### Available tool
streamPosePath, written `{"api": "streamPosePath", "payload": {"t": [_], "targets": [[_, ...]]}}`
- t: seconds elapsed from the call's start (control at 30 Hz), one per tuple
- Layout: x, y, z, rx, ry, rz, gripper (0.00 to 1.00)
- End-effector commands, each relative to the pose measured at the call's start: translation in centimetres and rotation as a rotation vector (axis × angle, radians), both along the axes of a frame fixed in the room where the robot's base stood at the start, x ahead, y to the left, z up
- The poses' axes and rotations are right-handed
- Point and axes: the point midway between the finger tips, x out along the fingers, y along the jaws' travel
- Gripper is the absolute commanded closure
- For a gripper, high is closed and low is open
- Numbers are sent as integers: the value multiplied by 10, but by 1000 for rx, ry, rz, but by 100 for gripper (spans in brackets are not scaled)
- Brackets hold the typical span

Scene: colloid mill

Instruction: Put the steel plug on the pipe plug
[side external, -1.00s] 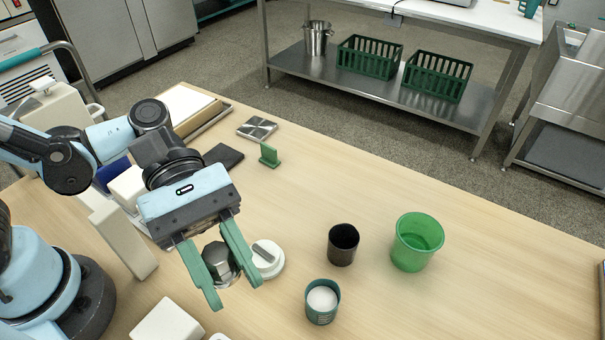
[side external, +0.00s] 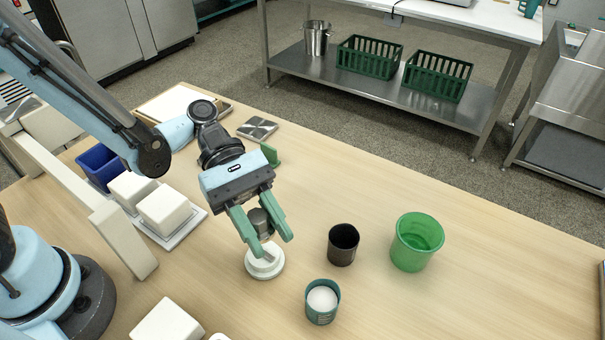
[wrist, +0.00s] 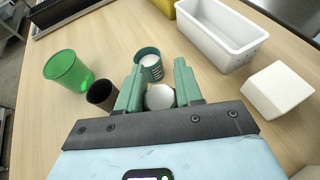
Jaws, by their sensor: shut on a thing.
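The steel plug (side external: 259,222), a grey metal piece, is between the green fingers of my gripper (side external: 272,246), which is shut on it. In the side view, the white round pipe plug (side external: 265,268) stands on the table directly below the fingertips. The steel plug appears over the pipe plug; whether they touch is hard to tell, as the fingers hide part of the join. In the wrist view, the pipe plug (wrist: 160,97) shows between the fingers of my gripper (wrist: 158,75); the steel plug is not clearly visible there.
A teal cup with white contents (side external: 321,303), a black cup (side external: 342,246) and a green tumbler (side external: 416,243) stand to the right. A small green stand (side external: 270,154) is behind my gripper. White blocks (side external: 165,209) sit left. The table's far right is clear.

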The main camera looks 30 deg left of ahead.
Motion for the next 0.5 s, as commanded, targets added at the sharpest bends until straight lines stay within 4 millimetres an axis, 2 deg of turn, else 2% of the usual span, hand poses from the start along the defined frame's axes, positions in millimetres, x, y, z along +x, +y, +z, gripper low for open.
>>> {"api": "streamPosePath", "payload": {"t": [0.3,0.5], "targets": [[1,0,-31,1,0,-1,100],[1,0,-37,2,0,-2,100]]}}
